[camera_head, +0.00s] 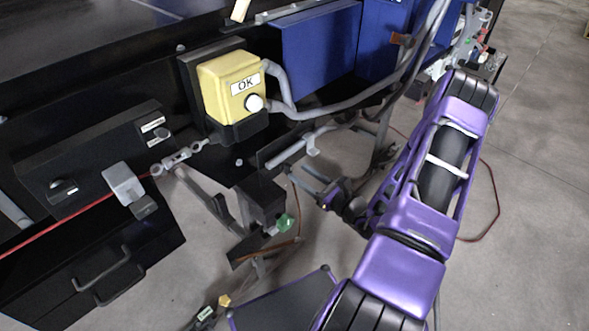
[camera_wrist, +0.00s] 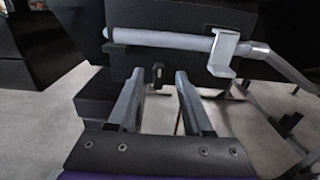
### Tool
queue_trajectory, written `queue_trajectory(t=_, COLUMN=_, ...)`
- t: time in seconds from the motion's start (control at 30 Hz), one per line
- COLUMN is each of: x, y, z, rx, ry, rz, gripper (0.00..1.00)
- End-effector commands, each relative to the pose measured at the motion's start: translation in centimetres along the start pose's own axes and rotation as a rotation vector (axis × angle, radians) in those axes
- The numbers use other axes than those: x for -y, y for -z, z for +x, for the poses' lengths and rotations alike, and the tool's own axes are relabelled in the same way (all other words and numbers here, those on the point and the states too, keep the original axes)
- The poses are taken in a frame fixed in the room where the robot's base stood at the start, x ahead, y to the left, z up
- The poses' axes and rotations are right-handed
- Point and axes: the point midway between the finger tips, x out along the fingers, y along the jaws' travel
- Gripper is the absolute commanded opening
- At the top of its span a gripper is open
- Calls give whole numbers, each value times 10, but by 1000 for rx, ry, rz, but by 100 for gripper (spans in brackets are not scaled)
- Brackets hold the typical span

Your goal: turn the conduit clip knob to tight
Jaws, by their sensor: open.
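A grey conduit tube (camera_head: 290,152) runs along a black plate, with a pale clip (camera_head: 313,145) near its right end. In the wrist view the tube (camera_wrist: 165,38) lies across the top and the clip (camera_wrist: 224,54) hangs at its right. A small dark slotted piece (camera_wrist: 157,73) stands just below the tube on the black plate; I cannot tell whether it is the knob or how it is set. My gripper (camera_head: 301,177) is open and empty, just below the tube. In the wrist view my gripper (camera_wrist: 160,74) has its fingers either side of the dark piece, seemingly not touching it.
A yellow box (camera_head: 228,84) marked OK with a white button sits above left. A black block with a green knob (camera_head: 285,222) is below left of my gripper. A black panel (camera_head: 95,150) with small knobs and a grey block (camera_head: 122,183) are further left. Grey hoses (camera_head: 340,108) loop overhead.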

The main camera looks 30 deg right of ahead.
Motion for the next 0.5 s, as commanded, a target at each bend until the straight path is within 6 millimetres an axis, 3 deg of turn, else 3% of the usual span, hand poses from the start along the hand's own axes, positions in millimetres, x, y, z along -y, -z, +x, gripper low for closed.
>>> queue_trajectory(t=0.2, x=0, y=0, z=28, rx=0, ry=-1, rz=0, gripper=50)
queue_trajectory(t=0.5, x=0, y=0, z=34, rx=-1, ry=0, rz=0, gripper=50)
